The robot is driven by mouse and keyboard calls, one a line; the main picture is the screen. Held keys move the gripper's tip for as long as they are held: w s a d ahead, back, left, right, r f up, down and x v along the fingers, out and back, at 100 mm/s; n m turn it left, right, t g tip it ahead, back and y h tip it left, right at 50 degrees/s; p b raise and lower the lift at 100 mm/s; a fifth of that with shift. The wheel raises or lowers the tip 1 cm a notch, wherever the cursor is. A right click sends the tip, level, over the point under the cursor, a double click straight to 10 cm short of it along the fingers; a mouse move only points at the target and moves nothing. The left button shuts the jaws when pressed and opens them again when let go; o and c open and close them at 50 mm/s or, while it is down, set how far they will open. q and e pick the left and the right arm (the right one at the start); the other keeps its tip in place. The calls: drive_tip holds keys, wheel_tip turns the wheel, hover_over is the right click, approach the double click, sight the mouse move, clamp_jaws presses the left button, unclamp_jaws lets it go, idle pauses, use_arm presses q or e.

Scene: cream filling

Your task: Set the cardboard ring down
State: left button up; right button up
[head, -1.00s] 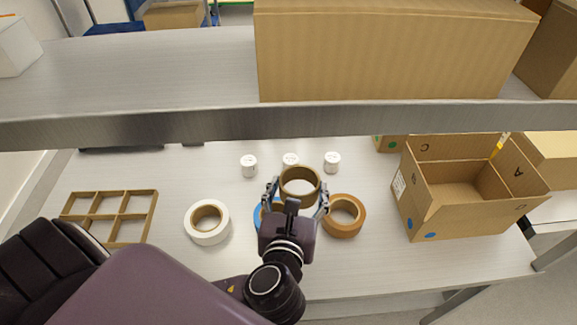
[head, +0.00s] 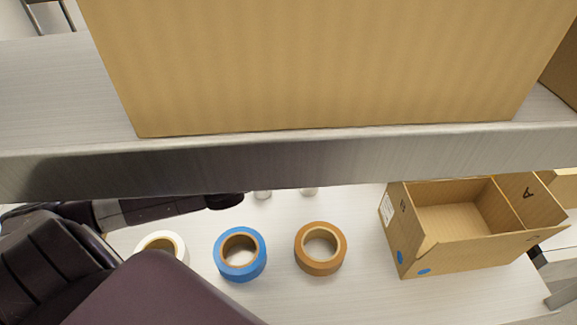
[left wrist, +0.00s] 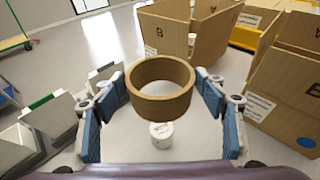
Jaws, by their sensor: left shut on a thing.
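My left gripper (left wrist: 160,95) is shut on the cardboard ring (left wrist: 160,107), a short brown tube, in the left wrist view. Its blue finger pads are on either side of the ring, and the ring's open end shows. A small white pot (left wrist: 161,133) shows just below the ring in that view; I cannot tell the gap between them. In the head view my left arm reaches in from the left under the shelf; the gripper and ring are hidden behind the shelf. My right gripper is not in view.
White (head: 162,241), blue (head: 240,274) and brown (head: 320,269) tape rolls lie on the table (head: 300,300). An open carton (head: 465,255) stands at right. The shelf (head: 300,160) with a large box (head: 330,70) overhangs.

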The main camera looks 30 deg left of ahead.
use_arm(q)
wheel_tip(320, 180, down, 10)
drive_tip(key=shift+f+b, duration=0.2)
drive_tip(key=shift+b, duration=0.3)
drive_tip(key=shift+f, duration=0.9)
wheel_tip(320, 180, down, 3)
drive_tip(key=shift+b, duration=0.3)
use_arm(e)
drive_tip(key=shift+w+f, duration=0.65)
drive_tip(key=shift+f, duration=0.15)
use_arm(q)
drive_tip(key=o, duration=1)
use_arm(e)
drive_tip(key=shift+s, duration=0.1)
